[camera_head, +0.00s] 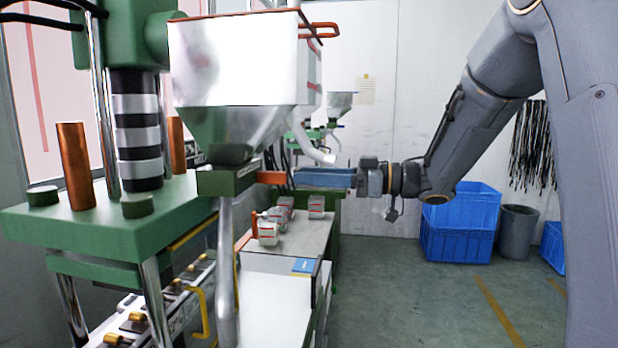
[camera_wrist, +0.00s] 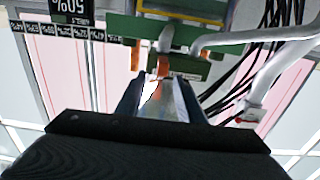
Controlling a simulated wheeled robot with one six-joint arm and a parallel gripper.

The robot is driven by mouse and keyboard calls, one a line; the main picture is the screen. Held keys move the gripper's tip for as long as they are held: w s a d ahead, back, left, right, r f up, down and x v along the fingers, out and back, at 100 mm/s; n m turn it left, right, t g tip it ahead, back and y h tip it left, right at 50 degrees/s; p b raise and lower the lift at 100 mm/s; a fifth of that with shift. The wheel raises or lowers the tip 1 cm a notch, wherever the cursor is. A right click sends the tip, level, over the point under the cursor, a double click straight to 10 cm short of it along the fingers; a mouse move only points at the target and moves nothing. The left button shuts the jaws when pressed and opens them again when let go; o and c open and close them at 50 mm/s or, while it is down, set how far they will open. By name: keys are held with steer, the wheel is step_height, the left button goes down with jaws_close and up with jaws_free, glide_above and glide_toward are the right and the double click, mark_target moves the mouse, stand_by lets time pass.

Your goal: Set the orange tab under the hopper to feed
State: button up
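The orange tab (camera_head: 271,177) sticks out to the right from the green block (camera_head: 228,180) under the hopper (camera_head: 234,118). The hopper is a white box with a grey metal funnel. My gripper (camera_head: 296,178) lies level just right of the tab, its fingers pointing left towards it. In the wrist view my gripper (camera_wrist: 160,78) has its two fingers apart, with a gap between them. An orange piece (camera_wrist: 164,64), likely the tab, shows just beyond the fingertips. I see no clear contact, and the tab's exact setting cannot be told.
A green press with a copper-coloured post (camera_head: 76,165) stands at the left. Small white-and-red boxes (camera_head: 268,233) sit on the bench (camera_head: 310,250) below my gripper. Blue crates (camera_head: 460,222) and a grey bin (camera_head: 516,232) stand on the floor at right. Black cables (camera_wrist: 240,85) hang near the fingers.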

steer(key=w+d+f+m+t+h, duration=0.6)
steer(key=w+f+m+t+h, duration=0.1)
steer(key=w+m+t+h, duration=0.15)
steer(key=s+d+f+m+g+h, duration=0.1)
steer(key=s+d+f+m+h, duration=0.1)
steer(key=d+f+h, duration=0.4)
steer(key=s+d+f+m+g+h, duration=0.3)
steer(key=s+f, duration=0.5)
steer(key=f, duration=0.1)
steer(key=s+f+g, duration=0.4)
steer(key=s, duration=0.7)
steer(key=s+a+f+m+g, duration=0.1)
steer(key=s+f+g, duration=0.3)
steer(key=s, duration=0.7)
steer(key=shift+a+f, duration=0.25)
steer(key=shift+f, duration=0.55)
steer(key=shift+m+g, duration=0.25)
